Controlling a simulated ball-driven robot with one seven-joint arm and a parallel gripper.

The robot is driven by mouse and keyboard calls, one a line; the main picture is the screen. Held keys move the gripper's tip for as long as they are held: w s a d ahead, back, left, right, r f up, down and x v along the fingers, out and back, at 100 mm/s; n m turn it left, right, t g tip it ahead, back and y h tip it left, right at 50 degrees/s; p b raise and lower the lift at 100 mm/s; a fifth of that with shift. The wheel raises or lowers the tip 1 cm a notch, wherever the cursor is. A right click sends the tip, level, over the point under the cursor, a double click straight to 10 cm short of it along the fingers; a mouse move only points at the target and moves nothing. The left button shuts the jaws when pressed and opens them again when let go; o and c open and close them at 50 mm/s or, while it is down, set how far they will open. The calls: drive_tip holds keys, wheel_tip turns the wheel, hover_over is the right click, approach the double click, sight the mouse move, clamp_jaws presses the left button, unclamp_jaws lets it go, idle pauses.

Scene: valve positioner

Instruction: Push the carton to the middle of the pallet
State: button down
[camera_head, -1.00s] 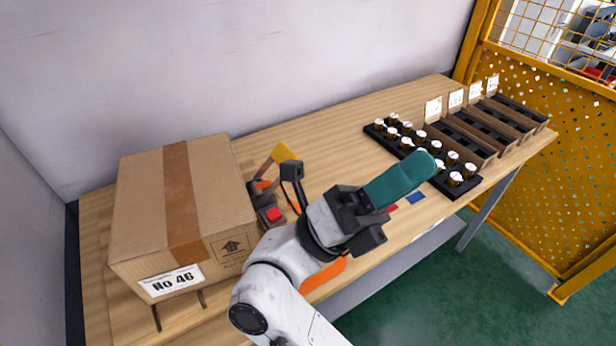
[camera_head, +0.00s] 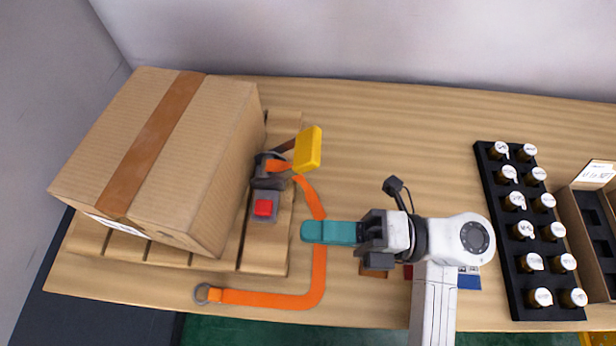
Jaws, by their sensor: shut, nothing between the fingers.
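The cardboard carton (camera_head: 200,150) with a brown tape strip stands on the wooden pallet (camera_head: 268,240). It sits toward the pallet's left side, its left edge reaching past the slats, with a bare strip of pallet to its right. My gripper (camera_head: 305,232) has teal fingers, shut and empty, pointing left. It is to the right of the pallet, apart from the carton, over or near the orange strap (camera_head: 318,265). The height of the fingers above the table cannot be told.
On the pallet's right part sit a grey ratchet with a red button (camera_head: 263,207) and a yellow handle (camera_head: 308,149). A black rack (camera_head: 527,298) of several capped vials and a brown bin (camera_head: 590,235) stand at the right. The table behind my gripper is clear.

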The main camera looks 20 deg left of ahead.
wheel_tip(320, 180, down, 3)
drive_tip(key=w+m+h, duration=0.1)
drive_tip(key=w, duration=0.1)
drive_tip(key=p, duration=0.3)
approach(231, 195)
drive_tip(key=shift+t, duration=0.4)
drive_tip(key=s+a, duration=0.2)
drive_tip(key=s, duration=0.1)
drive_tip(key=s+a, duration=0.1)
drive_tip(key=s, duration=0.1)
drive_tip(key=shift+s+a+r, duration=0.15)
drive_tip(key=shift+s+r, duration=0.1)
drive_tip(key=shift+w+a, duration=0.75)
drive_tip(key=shift+a, duration=0.15)
drive_tip(key=shift+w+a+f, duration=0.1)
drive_tip(key=shift+w+a, duration=0.2)
drive_tip(key=shift+a, duration=0.25)
drive_tip(key=shift+w+a, duration=0.7)
drive_tip(key=shift+a, duration=0.25)
drive_tip(key=shift+s, duration=0.1)
